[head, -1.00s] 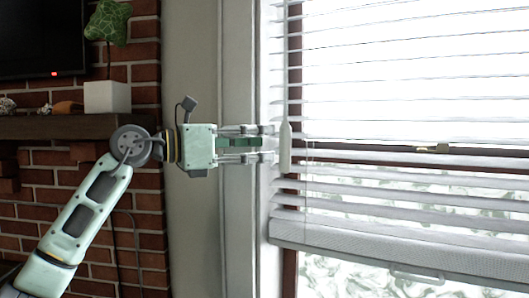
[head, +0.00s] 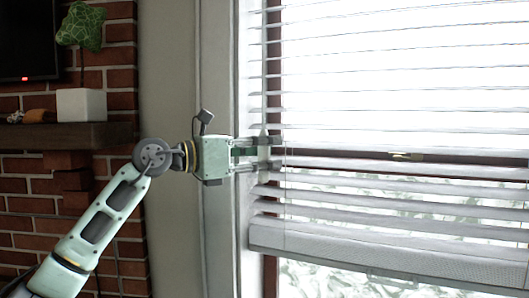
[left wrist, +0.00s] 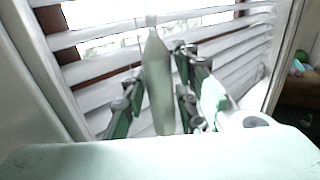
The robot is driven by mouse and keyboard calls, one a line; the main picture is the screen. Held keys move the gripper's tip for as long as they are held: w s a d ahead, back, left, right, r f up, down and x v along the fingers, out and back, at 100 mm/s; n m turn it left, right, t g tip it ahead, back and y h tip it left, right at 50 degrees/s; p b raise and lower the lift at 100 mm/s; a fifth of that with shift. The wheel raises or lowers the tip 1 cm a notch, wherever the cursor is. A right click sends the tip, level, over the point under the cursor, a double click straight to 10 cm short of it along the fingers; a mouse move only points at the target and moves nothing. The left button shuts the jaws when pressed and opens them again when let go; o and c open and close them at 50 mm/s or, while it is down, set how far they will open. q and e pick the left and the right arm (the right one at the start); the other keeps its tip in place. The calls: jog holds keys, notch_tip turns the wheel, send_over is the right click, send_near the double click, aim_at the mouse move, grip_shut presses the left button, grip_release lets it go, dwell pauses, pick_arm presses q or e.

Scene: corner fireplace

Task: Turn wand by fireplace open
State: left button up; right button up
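The wand (head: 264,153) is a pale, tapered handle hanging upright at the left side of the white window blind (head: 400,210). In the left wrist view the wand (left wrist: 159,88) stands between the two fingers. My left gripper (head: 273,153) reaches in from the left with its fingers on either side of the wand handle. The fingers look apart, with a gap showing between the left finger and the wand in the left wrist view. The fingers partly hide the handle in the head view. My right gripper is in neither view.
The window frame and grey wall (head: 170,80) stand left of the blind. A brick fireplace with a dark mantel (head: 60,135) holds a white pot (head: 82,105) with a green plant. A dark screen (head: 25,40) hangs above the mantel.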

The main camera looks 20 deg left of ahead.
pick_arm(q)
grip_shut()
jog(key=m+g+h+p, duration=0.1)
jog(key=p, duration=0.1)
jog(key=m+g+h+p, duration=0.1)
jog(key=p, duration=0.1)
jog(key=shift+w+r+g, duration=0.1)
jog(key=shift+r+g, duration=0.15)
jog(key=shift+g, duration=0.05)
jog(key=shift+m+g+p, duration=0.3)
jog(key=shift+f+m+g+h, duration=0.3)
jog(key=shift+g+h, duration=0.1)
jog(key=shift+h, duration=0.1)
jog(key=shift+o, duration=2.2)
grip_release()
jog(key=v, duration=1.2)
